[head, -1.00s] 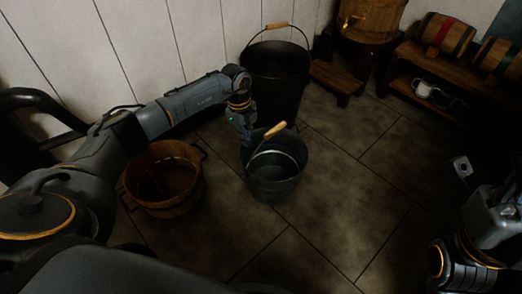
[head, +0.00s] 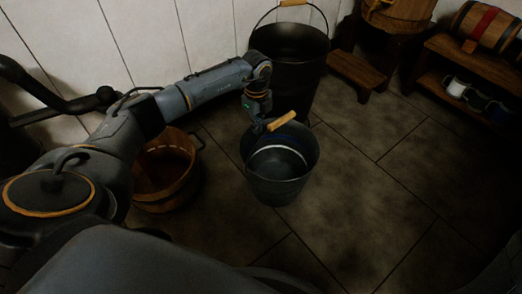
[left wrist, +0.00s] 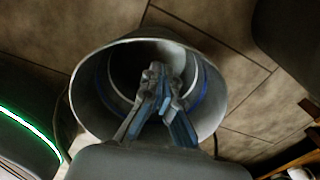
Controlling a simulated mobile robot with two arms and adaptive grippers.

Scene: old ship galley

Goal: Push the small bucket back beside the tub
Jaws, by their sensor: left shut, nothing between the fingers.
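The small bucket (head: 282,187) is grey metal and stands upright on the floor, its wooden-gripped handle (head: 281,121) leaning at the back rim. A low wooden tub (head: 166,190) stands to its left with a gap of floor between, partly hidden by my left arm. My left gripper (head: 256,125) is at the small bucket's back-left rim. In the left wrist view its fingers (left wrist: 165,88) are together with nothing between them, seen against the bucket's mouth (left wrist: 88,105). Whether they touch the bucket I cannot tell. My right gripper is out of view.
A large black bucket (head: 291,75) stands by the white plank wall, just behind the small bucket. A wooden step (head: 358,77) and a low shelf with a barrel (head: 486,25) and mugs (head: 457,90) stand at back right. The floor at right is clear.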

